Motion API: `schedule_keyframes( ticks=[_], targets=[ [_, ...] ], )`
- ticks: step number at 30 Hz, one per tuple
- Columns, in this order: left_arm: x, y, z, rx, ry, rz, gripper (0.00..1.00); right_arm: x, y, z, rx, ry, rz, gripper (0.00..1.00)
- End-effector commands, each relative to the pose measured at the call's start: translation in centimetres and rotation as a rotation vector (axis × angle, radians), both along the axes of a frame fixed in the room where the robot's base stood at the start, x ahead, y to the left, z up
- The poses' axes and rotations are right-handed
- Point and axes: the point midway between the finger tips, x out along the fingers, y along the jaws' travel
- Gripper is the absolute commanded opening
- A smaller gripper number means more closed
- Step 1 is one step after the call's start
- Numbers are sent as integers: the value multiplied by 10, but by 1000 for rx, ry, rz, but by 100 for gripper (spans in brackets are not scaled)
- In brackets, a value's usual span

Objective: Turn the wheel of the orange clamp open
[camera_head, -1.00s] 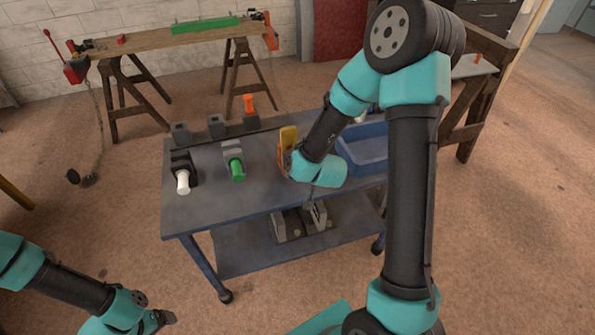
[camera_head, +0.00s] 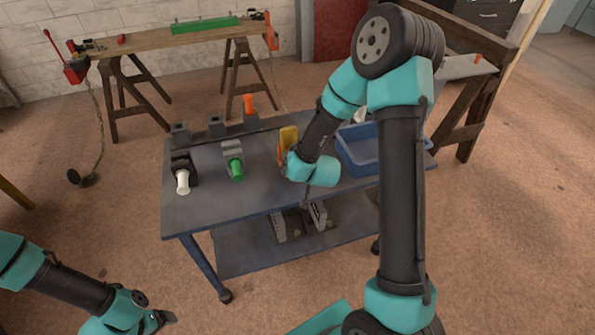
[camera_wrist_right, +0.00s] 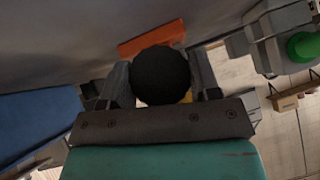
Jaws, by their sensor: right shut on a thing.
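The orange clamp (camera_head: 283,158) is on the blue-grey bench, with a yellow piece (camera_head: 289,136) rising beside it. In the right wrist view its orange body (camera_wrist_right: 150,40) shows behind a round black wheel (camera_wrist_right: 161,75). My right gripper (camera_wrist_right: 160,85) has a finger on each side of the wheel and is shut on it. In the head view my right wrist hides the wheel and part of the clamp. My left gripper (camera_head: 163,318) is low at the left, away from the bench; its jaw opening is unclear.
Left of the clamp stand a green-ended fixture (camera_head: 235,165) and a white-ended one (camera_head: 182,181). Grey blocks line the back edge, one with an orange piece (camera_head: 249,104). A blue tray (camera_head: 362,165) is right of my wrist.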

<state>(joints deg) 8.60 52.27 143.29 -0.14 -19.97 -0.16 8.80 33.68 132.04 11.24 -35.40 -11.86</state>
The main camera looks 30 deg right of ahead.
Motion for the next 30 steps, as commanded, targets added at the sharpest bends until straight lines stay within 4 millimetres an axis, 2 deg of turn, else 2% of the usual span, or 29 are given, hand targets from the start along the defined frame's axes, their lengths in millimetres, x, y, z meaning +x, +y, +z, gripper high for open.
schedule_keyframes(
  ticks=[1, 5, 17, 30],
  targets=[
    [0, 0, 0, 0, 0, 0, 82, 0, 0, 0, 0, 0, 0, 43],
    [0, 0, 0, 0, 0, 0, 82, 0, 0, 0, 0, 0, 0, 33],
    [0, 0, 0, 0, 0, 0, 82, 0, 1, 0, -46, 10, 0, 33],
    [0, 0, 0, 0, 0, 0, 82, 1, 1, 0, -269, 57, -1, 33]
  ],
)
